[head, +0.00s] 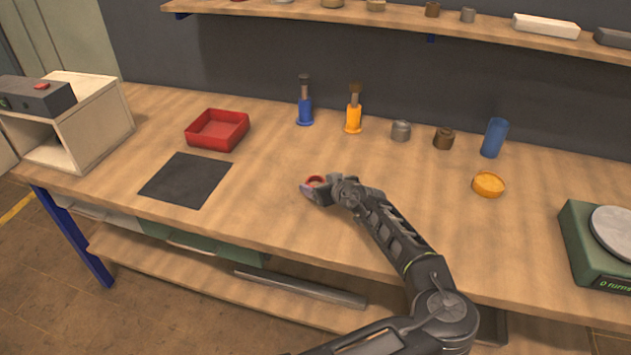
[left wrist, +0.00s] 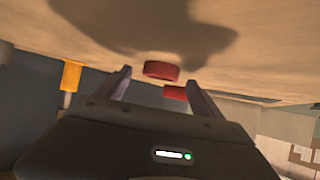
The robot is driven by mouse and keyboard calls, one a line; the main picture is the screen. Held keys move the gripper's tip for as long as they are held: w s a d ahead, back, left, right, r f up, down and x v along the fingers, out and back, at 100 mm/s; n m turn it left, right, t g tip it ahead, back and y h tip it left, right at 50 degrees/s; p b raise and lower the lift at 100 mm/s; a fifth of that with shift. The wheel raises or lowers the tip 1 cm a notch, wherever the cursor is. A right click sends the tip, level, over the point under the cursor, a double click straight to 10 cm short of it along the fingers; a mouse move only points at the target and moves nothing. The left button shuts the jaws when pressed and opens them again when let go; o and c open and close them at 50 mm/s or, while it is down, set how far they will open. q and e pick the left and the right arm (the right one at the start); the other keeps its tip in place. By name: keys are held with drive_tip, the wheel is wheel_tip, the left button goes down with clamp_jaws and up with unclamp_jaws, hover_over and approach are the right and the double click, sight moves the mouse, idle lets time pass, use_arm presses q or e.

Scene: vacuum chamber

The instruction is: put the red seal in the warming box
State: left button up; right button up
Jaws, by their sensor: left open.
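The red seal (head: 316,180), a small red ring, lies on the wooden bench near its middle. In the left wrist view the seal (left wrist: 161,69) shows between the tips of the open fingers, with gaps on both sides. My left gripper (head: 312,187) is open, low over the bench at the seal, and partly hides it in the head view. It also shows in the left wrist view (left wrist: 158,77). The warming box (head: 95,140) appears to be the pale, open-fronted box at the far left, with a dark control unit (head: 38,96) on top. My right gripper is not in view.
A red tray (head: 219,143) and black mat (head: 186,179) lie between box and gripper. A green scale (head: 580,240) is far right.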

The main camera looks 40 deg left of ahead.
use_arm(q)
drive_tip(key=shift+x, duration=1)
drive_tip(key=shift+r, duration=0.1)
drive_tip(key=c, duration=1.6)
drive_tip(key=shift+o, duration=0.2)
wheel_tip(320, 180, up, 10)
drive_tip(key=b, duration=0.1)
drive_tip(key=shift+b, duration=0.35)
